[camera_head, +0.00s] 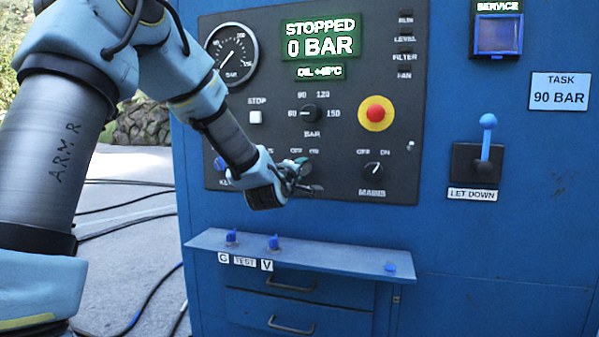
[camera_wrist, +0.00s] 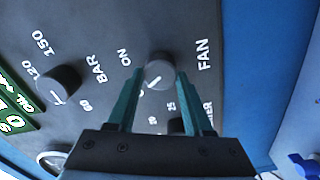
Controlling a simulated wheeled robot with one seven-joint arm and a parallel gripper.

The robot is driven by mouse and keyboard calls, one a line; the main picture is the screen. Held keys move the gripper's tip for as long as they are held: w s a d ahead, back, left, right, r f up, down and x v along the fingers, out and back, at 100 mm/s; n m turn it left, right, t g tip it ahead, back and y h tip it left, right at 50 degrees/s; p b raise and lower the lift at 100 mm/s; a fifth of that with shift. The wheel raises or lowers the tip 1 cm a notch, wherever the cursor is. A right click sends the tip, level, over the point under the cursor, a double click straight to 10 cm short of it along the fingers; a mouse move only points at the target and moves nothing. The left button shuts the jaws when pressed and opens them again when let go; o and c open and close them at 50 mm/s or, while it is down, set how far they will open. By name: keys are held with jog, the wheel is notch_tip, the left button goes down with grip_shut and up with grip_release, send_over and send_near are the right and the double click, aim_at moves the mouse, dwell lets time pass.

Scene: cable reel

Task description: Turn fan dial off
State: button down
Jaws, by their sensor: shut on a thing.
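The fan dial (camera_wrist: 158,70) is a round grey knob on the dark control panel, beside the FAN label in the wrist view. Its white pointer line slants down-left there, towards the OFF side, away from the ON mark. The OFF mark is mostly hidden by a finger. My gripper (camera_wrist: 159,76) is shut on the dial, with one teal finger on each side. In the head view my gripper (camera_head: 298,175) is at the panel and largely covers the dial; OFF and ON marks show just above.
The MAINS dial (camera_head: 373,170) is right of my gripper, and the pressure dial (camera_head: 311,114) is above. The red emergency stop (camera_head: 376,113) is up-right. A blue shelf (camera_head: 330,257) with small blue parts juts out below. The display (camera_head: 320,39) reads STOPPED, 0 BAR.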

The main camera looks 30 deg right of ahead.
jog(key=shift+c, duration=1.5)
grip_release()
jog(key=b+v, duration=0.1)
jog(key=v, duration=1)
jog(key=shift+w, duration=0.1)
jog(key=w+a+f+m+g+y, duration=0.2)
jog(key=w+a+f+y, duration=0.15)
jog(key=a+f, duration=0.4)
jog(key=s+a+f+m+g+y, duration=0.1)
jog(key=s+a+f+g+y, duration=0.1)
jog(key=a+f, duration=0.35)
jog(key=s+a+f+m+g+y, duration=0.1)
jog(key=s+a+f+g+y, duration=0.15)
jog(key=a, duration=0.65)
jog(key=s+a+f+m+g+y, duration=0.1)
jog(key=s+a+f+g+y, duration=0.15)
jog(key=a+f, duration=0.4)
jog(key=s+a+m+g+y, duration=0.1)
jog(key=s+a+g+y, duration=0.15)
jog(key=s+a, duration=0.55)
notch_tip(320, 180, up, 15)
jog(key=h+p, duration=0.1)
jog(key=p, duration=1.3)
jog(key=shift+w+p, duration=0.35)
jog(key=shift+w, duration=0.05)
